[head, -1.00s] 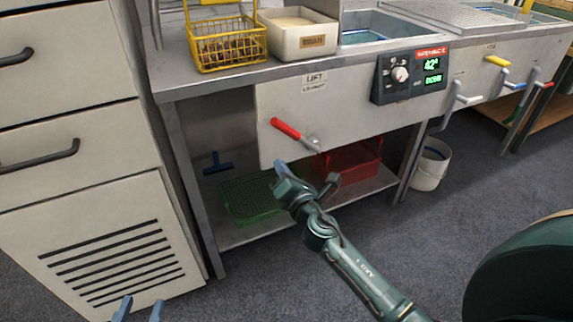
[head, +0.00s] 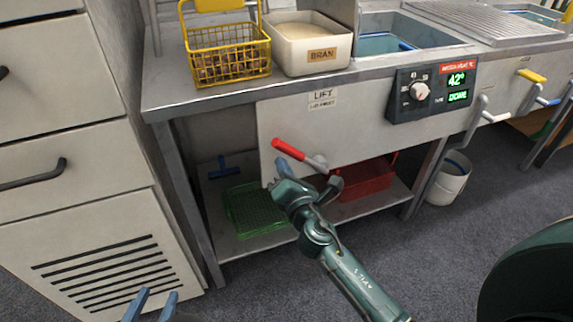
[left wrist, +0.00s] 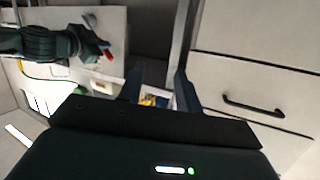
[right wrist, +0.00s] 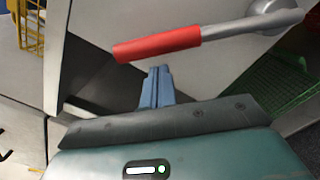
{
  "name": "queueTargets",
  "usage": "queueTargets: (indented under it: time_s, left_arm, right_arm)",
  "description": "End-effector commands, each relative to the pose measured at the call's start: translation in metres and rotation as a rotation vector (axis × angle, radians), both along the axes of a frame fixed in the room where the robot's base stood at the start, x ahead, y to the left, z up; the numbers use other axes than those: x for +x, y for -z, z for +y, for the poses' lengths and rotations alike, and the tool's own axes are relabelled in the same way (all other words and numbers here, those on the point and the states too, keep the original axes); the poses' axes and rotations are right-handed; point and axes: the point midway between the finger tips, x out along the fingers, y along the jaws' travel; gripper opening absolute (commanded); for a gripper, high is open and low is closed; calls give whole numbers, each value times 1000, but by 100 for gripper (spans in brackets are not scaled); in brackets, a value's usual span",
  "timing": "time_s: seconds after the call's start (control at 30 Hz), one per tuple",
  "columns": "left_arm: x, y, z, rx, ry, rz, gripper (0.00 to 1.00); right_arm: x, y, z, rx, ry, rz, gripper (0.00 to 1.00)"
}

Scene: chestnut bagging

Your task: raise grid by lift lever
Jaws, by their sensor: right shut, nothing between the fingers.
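The lift lever has a red grip (head: 288,149) on a metal arm, mounted on the front panel under the LIFT label (head: 322,97). Its grip points up and left from the pivot. My right gripper (head: 281,168) is just below the grip. In the right wrist view its fingers (right wrist: 158,88) are closed together, just under the red grip (right wrist: 158,44), with nothing between them. I cannot tell whether they touch it. My left gripper (head: 152,304) is open and empty at the bottom left, far from the lever. The grid itself is not clearly visible.
A yellow wire basket (head: 231,55) of chestnuts and a BRAN box (head: 311,45) stand on the counter. A control panel (head: 430,92) is right of the lever. Green (head: 254,208) and red (head: 367,180) crates sit on the lower shelf. A cabinet (head: 75,150) is at left.

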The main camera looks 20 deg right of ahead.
Motion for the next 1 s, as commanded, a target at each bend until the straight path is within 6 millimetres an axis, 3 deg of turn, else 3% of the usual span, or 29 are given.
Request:
queueTargets:
  time_s: [1.0]
  left_arm:
    - [-4,-1,1,8,1,73,34]
  right_arm:
    - [-2,-13,-4,65,3,1,0]
